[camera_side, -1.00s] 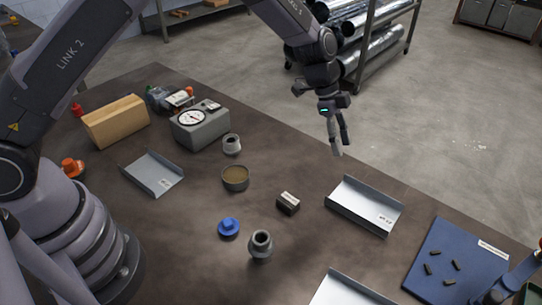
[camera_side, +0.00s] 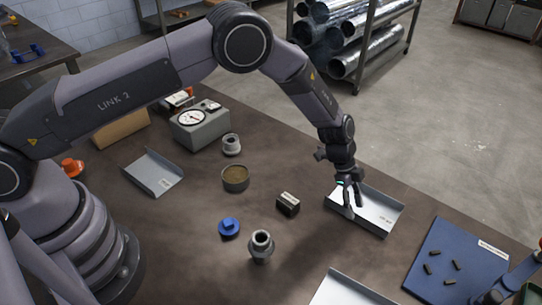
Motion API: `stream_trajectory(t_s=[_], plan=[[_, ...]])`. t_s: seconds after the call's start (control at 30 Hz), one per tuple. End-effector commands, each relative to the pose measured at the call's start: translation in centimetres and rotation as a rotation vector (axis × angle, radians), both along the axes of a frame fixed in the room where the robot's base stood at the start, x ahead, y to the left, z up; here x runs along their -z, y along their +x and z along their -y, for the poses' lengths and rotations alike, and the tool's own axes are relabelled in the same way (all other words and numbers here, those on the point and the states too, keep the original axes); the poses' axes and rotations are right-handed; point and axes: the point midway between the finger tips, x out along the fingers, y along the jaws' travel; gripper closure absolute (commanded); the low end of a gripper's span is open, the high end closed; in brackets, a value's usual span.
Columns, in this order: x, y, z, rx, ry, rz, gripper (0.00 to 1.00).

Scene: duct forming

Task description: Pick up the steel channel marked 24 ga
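A light grey steel channel (camera_side: 376,216) lies on the right side of the table, with small dark print near its right end that I cannot read for certain. A third channel (camera_side: 345,292) is cut off by the bottom edge of the picture. My gripper (camera_side: 354,207) points down over the left part of the right-hand channel, fingers apart with nothing seen between them. It hides some of that channel. I cannot tell whether the fingertips touch it.
A small dark block (camera_side: 288,204) stands left of the right-hand channel. A round tin (camera_side: 235,179), grey fittings (camera_side: 261,246), a blue cap (camera_side: 229,227) and a dial gauge box (camera_side: 199,126) stand further left. A blue mat (camera_side: 452,265) with several dark pieces lies right.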

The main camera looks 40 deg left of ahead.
Motion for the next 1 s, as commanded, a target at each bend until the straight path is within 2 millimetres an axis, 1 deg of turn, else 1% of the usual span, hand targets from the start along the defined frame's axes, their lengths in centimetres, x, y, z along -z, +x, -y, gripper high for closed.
stream_trajectory(t_s=[0.03,0.13,0.23,0.43,0.7,1.0], plan=[[0.9,-0.1,0.3,0.002,0.001,-0.001,0.66],[1.9,0.0,0.8,0.000,0.000,0.000,0.66],[2.3,0.0,1.0,0.000,0.000,0.001,0.66],[2.3,0.0,1.0,-0.001,0.000,0.001,0.66],[2.3,0.0,1.0,-0.001,0.000,0.001,1.00],[2.2,0.0,1.0,-0.001,0.000,0.002,1.00]])
